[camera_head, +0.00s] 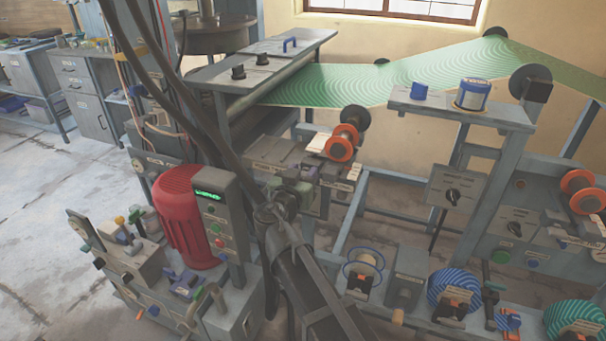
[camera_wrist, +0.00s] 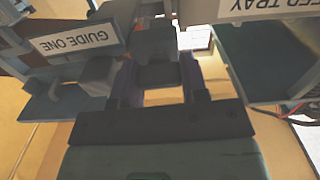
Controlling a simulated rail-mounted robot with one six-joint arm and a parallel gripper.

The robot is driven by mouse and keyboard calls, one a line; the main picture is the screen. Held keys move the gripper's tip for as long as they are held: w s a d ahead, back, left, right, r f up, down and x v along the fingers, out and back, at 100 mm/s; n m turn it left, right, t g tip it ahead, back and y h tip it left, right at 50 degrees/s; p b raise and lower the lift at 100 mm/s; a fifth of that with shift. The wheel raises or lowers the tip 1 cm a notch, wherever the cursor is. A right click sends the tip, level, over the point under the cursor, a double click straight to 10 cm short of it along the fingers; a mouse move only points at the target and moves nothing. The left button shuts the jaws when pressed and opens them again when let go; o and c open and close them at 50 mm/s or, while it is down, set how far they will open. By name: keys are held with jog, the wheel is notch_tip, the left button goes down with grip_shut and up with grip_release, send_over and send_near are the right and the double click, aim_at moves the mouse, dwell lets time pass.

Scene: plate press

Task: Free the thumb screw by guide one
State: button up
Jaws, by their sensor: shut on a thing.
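In the wrist view the white GUIDE ONE label (camera_wrist: 75,42) is upside down on a grey plate at the left. My gripper (camera_wrist: 157,76) has its two dark fingers on either side of a dark, blocky knob (camera_wrist: 155,45) beside that label and is shut on it. The knob looks like the thumb screw; its shaft and seat are hidden. In the head view my gripper (camera_head: 311,172) is at the front of the feed section, below the orange-flanged spool, and hides what it grips.
The FEED TRAY label (camera_wrist: 250,6) is close at the right in the wrist view. In the head view an orange spool (camera_head: 340,147) stands just above my gripper. A red motor (camera_head: 183,213) and a lit control box (camera_head: 215,215) stand to the left. Green patterned web (camera_head: 350,83) runs behind.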

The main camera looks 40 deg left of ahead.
jog(key=n, duration=0.7)
jog(key=shift+a, duration=0.1)
jog(key=n, duration=0.7)
jog(key=shift+f, duration=0.15)
jog(key=n, duration=0.4)
jog(key=shift+f, duration=0.1)
jog(key=n, duration=0.3)
jog(key=shift+n+b, duration=0.3)
jog(key=n, duration=0.6)
jog(key=shift+f, duration=0.15)
jog(key=shift+n, duration=0.4)
jog(key=o, duration=0.9)
